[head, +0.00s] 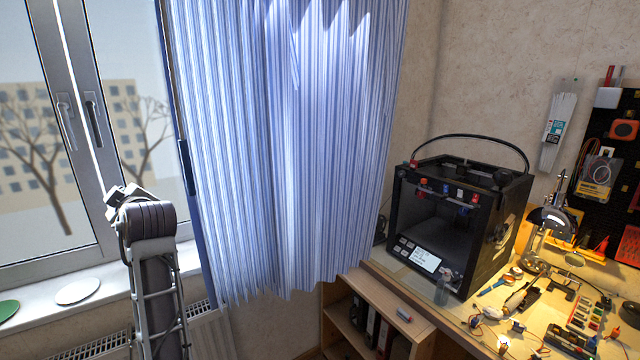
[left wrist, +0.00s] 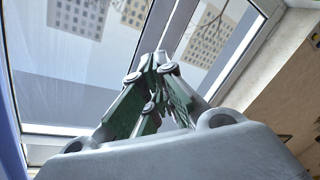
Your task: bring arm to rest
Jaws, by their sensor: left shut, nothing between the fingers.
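My left gripper (left wrist: 158,62) shows in the left wrist view with its green and grey finger links drawn together at the tips. It is shut and empty, with the window behind it. In the head view my left arm rises from the bottom left in front of the window and sill; I cannot make out the fingertips there. My right gripper is in neither view.
A window (head: 80,130) and a blue striped curtain (head: 290,140) are near my left arm. The sill holds a white disc (head: 78,291) and a green disc (head: 8,309). A black 3D printer (head: 460,215) and a cluttered workbench (head: 455,313) stand at right.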

